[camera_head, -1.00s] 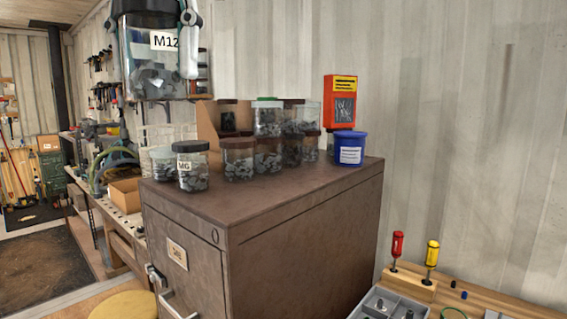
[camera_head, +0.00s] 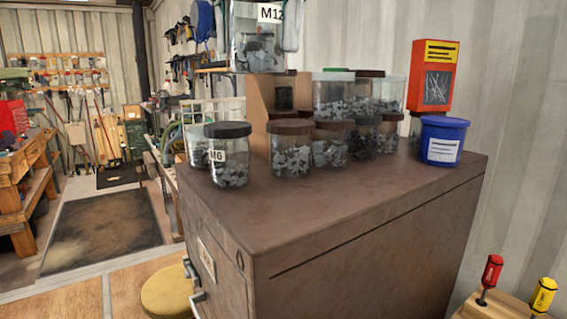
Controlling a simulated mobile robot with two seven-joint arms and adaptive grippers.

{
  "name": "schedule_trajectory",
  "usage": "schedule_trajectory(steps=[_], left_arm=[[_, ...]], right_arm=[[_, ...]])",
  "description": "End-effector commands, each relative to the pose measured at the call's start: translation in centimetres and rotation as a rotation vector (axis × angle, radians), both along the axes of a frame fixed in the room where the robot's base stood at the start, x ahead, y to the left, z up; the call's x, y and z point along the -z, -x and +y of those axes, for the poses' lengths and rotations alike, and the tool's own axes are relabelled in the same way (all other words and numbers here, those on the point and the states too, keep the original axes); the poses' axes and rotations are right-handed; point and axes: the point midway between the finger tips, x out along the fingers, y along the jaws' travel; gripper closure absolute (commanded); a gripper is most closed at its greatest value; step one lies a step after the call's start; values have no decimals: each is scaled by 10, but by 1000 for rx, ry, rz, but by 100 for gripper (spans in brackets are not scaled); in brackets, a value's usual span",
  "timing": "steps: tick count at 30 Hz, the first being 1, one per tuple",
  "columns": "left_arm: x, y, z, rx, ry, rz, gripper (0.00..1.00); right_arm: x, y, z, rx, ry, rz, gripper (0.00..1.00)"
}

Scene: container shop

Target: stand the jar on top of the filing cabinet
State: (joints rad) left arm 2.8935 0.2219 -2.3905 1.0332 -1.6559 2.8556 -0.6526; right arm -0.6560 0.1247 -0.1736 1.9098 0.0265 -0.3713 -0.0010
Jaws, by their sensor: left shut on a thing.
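A clear jar labelled M12 (camera_head: 258,50), with grey hardware inside, is held upright at the top of the head view. My left gripper (camera_head: 256,32) is shut on it, one finger on each side; the jar's top is cut off by the picture edge. The brown filing cabinet (camera_head: 330,215) stands below, its top facing me. The jar is in the air, apart from the cabinet top; its exact distance from me is hard to tell. My right gripper is not in view.
Several jars, including one labelled M6 (camera_head: 229,160), a blue tub (camera_head: 442,140) and a red-orange box (camera_head: 431,76) stand along the cabinet's back and left. The front and middle of the top are bare. A round stool (camera_head: 168,295) is beside the cabinet.

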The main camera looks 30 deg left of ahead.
Motion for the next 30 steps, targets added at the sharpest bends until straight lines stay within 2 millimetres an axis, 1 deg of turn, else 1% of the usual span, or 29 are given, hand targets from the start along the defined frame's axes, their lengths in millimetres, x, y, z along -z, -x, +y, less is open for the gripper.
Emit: schedule_trajectory(steps=[3,8,12,14,24,27,30], left_arm=[[7,0,0,5,4,2,84],[12,1,2,1,8,-17,84],[34,0,2,4,5,-11,84],[41,1,2,4,7,-16,84],[115,1,2,3,5,-14,84],[132,1,2,1,5,-18,84],[142,1,2,-1,4,-18,84]], right_arm=[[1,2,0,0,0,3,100],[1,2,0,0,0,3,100],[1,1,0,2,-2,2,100],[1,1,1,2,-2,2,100],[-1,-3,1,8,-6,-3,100],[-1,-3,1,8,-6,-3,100],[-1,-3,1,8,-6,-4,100]])
